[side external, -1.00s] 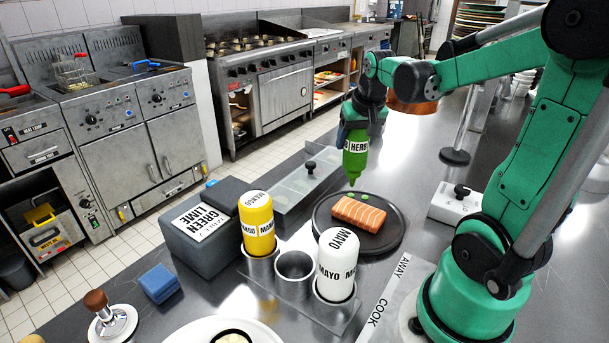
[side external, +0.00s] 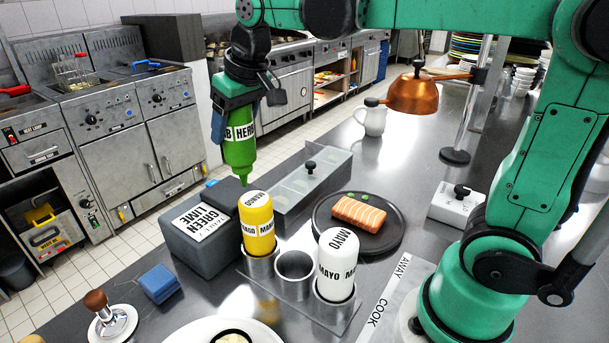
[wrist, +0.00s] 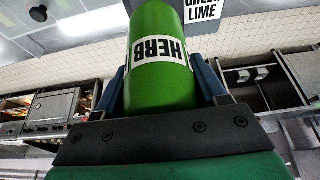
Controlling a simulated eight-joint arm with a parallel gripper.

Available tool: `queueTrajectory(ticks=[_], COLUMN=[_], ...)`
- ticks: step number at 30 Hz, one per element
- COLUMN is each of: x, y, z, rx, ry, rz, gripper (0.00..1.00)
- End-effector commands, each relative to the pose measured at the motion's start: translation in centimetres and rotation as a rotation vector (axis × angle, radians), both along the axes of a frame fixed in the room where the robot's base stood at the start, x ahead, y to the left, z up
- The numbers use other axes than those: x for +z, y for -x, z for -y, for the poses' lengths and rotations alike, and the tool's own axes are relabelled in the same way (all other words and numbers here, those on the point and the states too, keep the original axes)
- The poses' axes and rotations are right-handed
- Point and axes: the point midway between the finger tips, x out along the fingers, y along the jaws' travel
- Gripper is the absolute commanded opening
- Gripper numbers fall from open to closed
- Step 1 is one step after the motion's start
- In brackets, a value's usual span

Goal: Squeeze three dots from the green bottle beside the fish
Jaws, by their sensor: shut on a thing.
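My gripper (side external: 243,112) is shut on the green HERB bottle (side external: 239,152), nozzle down, in the air over the grey box area behind the mango bottle. In the wrist view the green bottle (wrist: 160,60) sits between the fingers. The fish (side external: 358,213), an orange salmon piece, lies on the dark round plate (side external: 387,238). Small green dots (side external: 365,197) show on the plate at the fish's far side; I make out two, and the fish may hide more. The bottle is well left of the plate.
A metal holder (side external: 290,291) carries the yellow mango bottle (side external: 257,224) and white mayo bottle (side external: 337,264); its middle ring (side external: 295,265) is empty. A grey green-lime box (side external: 190,245) and a lidded clear container (side external: 310,185) stand nearby. A copper lamp (side external: 416,95) hangs beyond.

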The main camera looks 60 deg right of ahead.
Motion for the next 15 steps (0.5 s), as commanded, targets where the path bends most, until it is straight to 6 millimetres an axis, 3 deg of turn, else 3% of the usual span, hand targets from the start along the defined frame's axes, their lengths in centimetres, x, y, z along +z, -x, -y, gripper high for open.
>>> queueTrajectory(ticks=[8, 11, 15], x=[-0.3, -1.0, -2.7], y=[0.1, 0.6, 2.3], z=[1.1, 3.4, 8.6], rx=[-0.035, -0.11, -0.289], ry=[0.0, 0.0, 0.0], rz=[0.0, -0.001, -0.001], gripper=[0.4, 0.4, 0.4])
